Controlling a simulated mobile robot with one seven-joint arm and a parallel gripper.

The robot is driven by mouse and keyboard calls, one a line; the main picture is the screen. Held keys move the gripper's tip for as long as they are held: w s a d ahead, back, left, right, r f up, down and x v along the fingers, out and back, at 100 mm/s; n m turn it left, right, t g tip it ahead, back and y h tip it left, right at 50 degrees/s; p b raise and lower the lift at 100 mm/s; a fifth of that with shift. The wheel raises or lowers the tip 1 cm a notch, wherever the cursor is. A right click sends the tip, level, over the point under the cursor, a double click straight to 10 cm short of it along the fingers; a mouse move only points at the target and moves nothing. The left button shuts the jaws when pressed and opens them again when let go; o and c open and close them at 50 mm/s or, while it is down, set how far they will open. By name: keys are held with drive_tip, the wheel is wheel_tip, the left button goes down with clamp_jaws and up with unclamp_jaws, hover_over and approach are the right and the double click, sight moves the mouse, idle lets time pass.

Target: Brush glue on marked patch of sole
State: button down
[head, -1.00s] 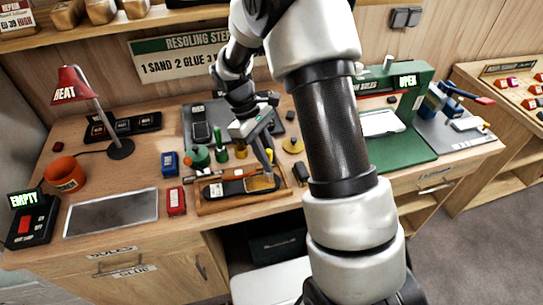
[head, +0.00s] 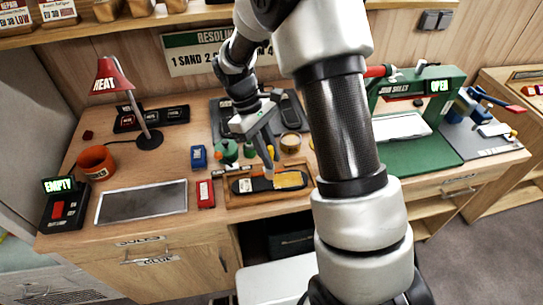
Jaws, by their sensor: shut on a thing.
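A dark shoe sole (head: 252,185) lies flat in a wooden tray (head: 236,203) on the bench. The marked patch (head: 291,180) shows as a yellow rectangle at the sole's right end. My gripper (head: 264,148) points down over the sole, just left of the patch. It is shut on a thin tool, the brush (head: 268,168), whose lower end is close to the sole. I cannot tell whether its bristles touch it. A small open tin (head: 291,143) with a yellowish top, which may be the glue, stands behind the tray.
Green bottles (head: 228,152) and a blue block (head: 198,157) stand behind the tray. A red block (head: 205,194) and a grey plate (head: 142,202) lie left of it. A red lamp (head: 109,75) and a green press (head: 420,95) flank the bench. My arm hides part of the middle.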

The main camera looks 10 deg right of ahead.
drive_tip(key=shift+s+d+r, duration=0.1)
drive_tip(key=shift+d+r, duration=0.15)
drive_tip(key=shift+r, duration=0.4)
drive_tip(key=shift+r+p, duration=1.8)
drive_tip(key=shift+r, duration=0.65)
